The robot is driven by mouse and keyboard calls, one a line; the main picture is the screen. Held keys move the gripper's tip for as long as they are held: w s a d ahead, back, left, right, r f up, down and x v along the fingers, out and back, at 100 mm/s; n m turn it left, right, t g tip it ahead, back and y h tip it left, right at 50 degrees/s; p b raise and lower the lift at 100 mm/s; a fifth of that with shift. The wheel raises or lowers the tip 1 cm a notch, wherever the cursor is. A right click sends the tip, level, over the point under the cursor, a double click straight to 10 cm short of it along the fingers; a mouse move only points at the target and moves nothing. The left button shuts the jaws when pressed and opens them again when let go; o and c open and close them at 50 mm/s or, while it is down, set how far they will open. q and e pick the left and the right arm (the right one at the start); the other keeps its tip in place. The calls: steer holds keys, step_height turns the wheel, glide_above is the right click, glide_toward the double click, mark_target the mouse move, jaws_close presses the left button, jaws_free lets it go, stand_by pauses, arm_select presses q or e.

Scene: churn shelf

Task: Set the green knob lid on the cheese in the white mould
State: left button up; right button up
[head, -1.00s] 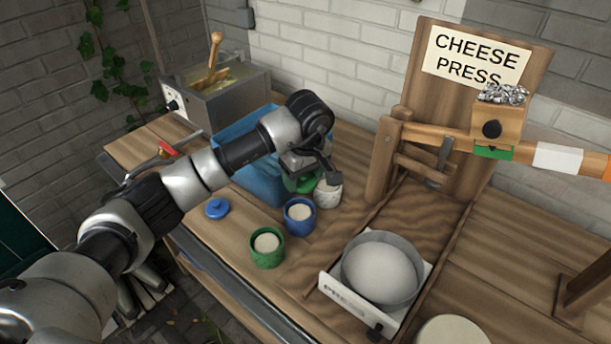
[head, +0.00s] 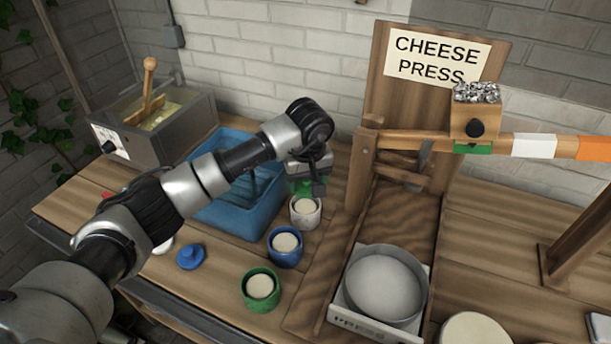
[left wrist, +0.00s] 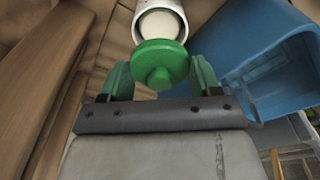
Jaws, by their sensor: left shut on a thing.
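The green knob lid (left wrist: 160,62) is between the green fingers of my left gripper (left wrist: 161,77), which is shut on it. In the head view the lid (head: 301,187) shows partly, under my left gripper (head: 306,180), which hides some of it. The white mould (head: 305,222) stands upright on the bench just in front of and below the lid, with pale cheese (head: 305,206) inside. In the left wrist view the white mould's cheese (left wrist: 160,24) shows just beyond the lid, its near side hidden. The lid appears apart from the mould. My right gripper is not in view.
A blue mould (head: 285,257) and a green mould (head: 259,297), both with cheese, stand nearby. A blue lid (head: 191,256) lies to the left. A blue tub (head: 225,222) is beside my arm. The press stand (head: 361,172) rises to the right of the white mould.

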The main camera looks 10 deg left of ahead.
arm_select(q)
steer(key=shift+f+b, duration=0.35)
steer(key=shift+f, duration=0.55)
steer(key=shift+f+b, duration=0.45)
steer(key=shift+f, duration=0.5)
steer(key=shift+f+b, duration=0.3)
steer(key=shift+f, duration=0.5)
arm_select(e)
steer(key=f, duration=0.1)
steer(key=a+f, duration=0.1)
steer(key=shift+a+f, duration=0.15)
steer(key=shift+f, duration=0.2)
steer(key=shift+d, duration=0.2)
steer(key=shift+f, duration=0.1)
arm_select(q)
steer(key=o, duration=1)
steer(key=shift+c, duration=0.2)
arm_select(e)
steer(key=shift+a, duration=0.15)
